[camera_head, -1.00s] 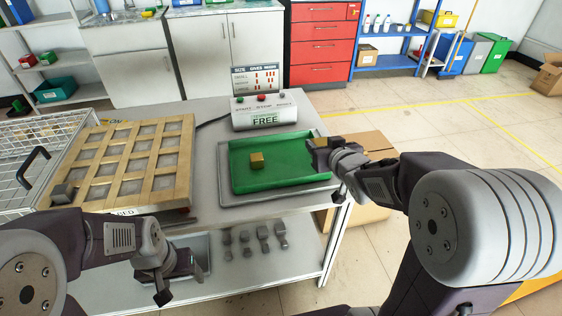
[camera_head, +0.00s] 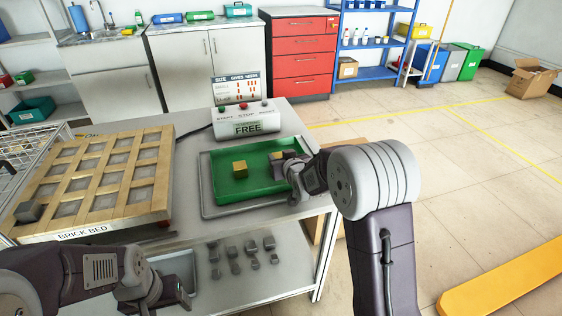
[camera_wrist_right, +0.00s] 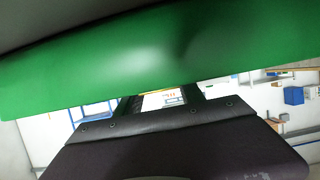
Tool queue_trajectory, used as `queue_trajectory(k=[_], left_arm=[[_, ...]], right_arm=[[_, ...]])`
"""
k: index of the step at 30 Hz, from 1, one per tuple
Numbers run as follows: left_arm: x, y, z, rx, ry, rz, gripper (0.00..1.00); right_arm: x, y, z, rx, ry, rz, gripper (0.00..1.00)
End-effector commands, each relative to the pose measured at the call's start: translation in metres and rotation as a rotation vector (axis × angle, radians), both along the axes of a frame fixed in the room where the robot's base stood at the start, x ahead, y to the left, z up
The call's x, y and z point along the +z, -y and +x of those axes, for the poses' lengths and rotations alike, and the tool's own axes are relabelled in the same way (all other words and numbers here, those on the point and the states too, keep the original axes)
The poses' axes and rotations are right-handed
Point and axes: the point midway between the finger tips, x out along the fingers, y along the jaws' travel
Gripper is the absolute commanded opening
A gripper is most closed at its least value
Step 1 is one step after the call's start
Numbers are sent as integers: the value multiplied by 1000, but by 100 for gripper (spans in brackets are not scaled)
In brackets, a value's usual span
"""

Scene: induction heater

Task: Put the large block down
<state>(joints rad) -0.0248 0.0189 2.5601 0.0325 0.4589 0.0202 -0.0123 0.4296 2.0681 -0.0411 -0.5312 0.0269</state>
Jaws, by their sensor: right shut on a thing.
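My right gripper (camera_head: 281,160) is over the right part of the green tray (camera_head: 225,194). It is shut on a block, of which only a small brownish part shows at the jaws in the head view; the fingers hide the rest. I cannot tell whether that block touches the tray floor. A yellow-brown block (camera_head: 240,168) sits in the tray, left of the right gripper and apart from it.
A control box (camera_head: 240,122) reading FREE stands behind the tray. Several grey pieces (camera_head: 233,258) lie on the lower shelf.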

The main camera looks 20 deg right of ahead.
Motion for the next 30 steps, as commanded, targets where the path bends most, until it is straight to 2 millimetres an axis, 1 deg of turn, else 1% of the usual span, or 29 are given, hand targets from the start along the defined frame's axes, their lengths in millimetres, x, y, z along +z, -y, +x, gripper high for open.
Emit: queue_trajectory(k=[1, 7, 11, 12, 13, 14, 22, 25, 28, 30], left_arm=[[-3, 0, 0, 0, 0, 0, 67], [-1, 0, 0, 0, 0, 0, 67], [-6, 0, 0, 0, 0, 0, 67], [-4, 0, 0, 0, 0, 0, 67], [-4, 0, 0, 0, 0, 0, 67], [-4, 0, 0, 0, 0, 0, 67], [-4, 0, 0, 0, 0, 0, 67], [2, 0, 0, 0, 0, 0, 67], [2, 0, 0, 0, 0, 0, 67], [5, 0, 0, 0, 0, 0, 67]], right_arm=[[-3, 0, 1, 0, 8, 0, 0], [-1, 0, 1, 0, 9, 0, 0], [-5, 0, 1, 0, 9, 0, 0], [-6, 0, 0, 0, 3, 0, 54], [-6, 0, 0, 0, 3, 0, 62], [-6, 0, 0, 0, 3, 0, 67], [-6, 0, 0, 0, 3, 0, 67], [1, 0, 0, 0, 3, 0, 67], [6, 1, -14, 0, 3, 1, 67], [12, 1, -29, 0, 5, 1, 67]])
